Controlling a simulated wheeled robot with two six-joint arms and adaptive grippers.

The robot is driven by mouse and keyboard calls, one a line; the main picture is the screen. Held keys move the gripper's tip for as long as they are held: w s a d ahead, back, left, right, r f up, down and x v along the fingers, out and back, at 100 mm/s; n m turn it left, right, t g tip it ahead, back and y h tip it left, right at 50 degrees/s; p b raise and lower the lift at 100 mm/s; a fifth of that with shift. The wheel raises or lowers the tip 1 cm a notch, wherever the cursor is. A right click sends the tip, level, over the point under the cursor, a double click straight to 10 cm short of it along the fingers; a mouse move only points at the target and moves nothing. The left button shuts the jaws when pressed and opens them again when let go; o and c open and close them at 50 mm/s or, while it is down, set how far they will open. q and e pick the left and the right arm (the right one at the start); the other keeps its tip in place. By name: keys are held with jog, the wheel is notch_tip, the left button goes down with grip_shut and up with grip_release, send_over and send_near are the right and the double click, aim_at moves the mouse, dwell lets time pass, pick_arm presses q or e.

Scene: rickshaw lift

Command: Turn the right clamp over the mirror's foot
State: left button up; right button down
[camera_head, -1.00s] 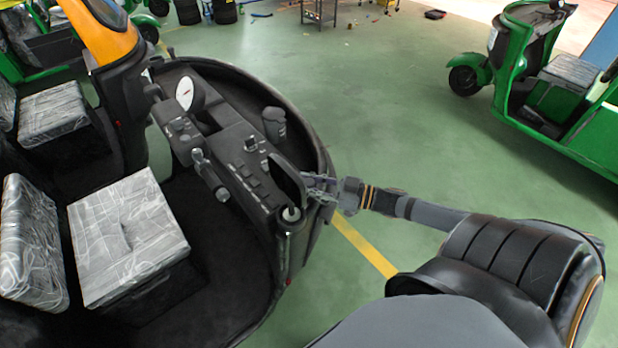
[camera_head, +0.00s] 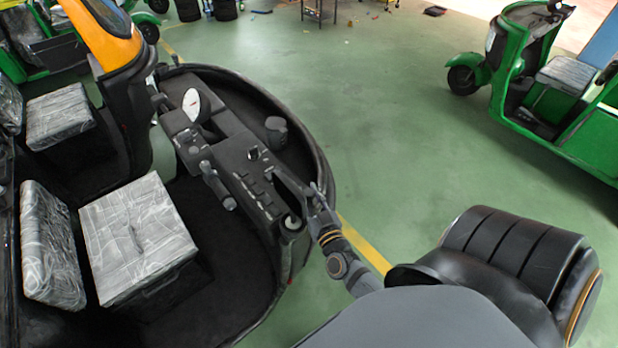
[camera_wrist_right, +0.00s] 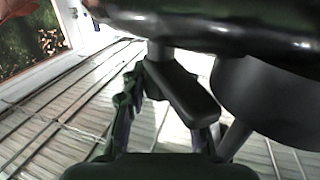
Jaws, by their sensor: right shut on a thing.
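My right gripper (camera_head: 314,195) is at the right end of the rickshaw's black dashboard (camera_head: 236,155), with its arm coming up from below. In the right wrist view, its fingers (camera_wrist_right: 165,98) are shut on a dark grey lever-like piece, which looks like the right clamp (camera_wrist_right: 186,92). The clamp hangs tilted below a short stem under a glossy black bar (camera_wrist_right: 220,22). A dark rounded body (camera_wrist_right: 268,98) is close on the right. I cannot clearly make out the mirror's foot, nor whether the clamp covers it. My left gripper is out of view.
A plastic-wrapped seat (camera_head: 137,238) is at the left inside the rickshaw. Another green rickshaw (camera_head: 560,100) stands at the far right. The green floor (camera_head: 400,120) between is mostly clear.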

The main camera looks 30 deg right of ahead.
jog(key=shift+m+g+h, duration=0.6)
jog(key=shift+m+h, duration=0.5)
jog(key=shift+h, duration=0.6)
jog(key=c, duration=1)
grip_release()
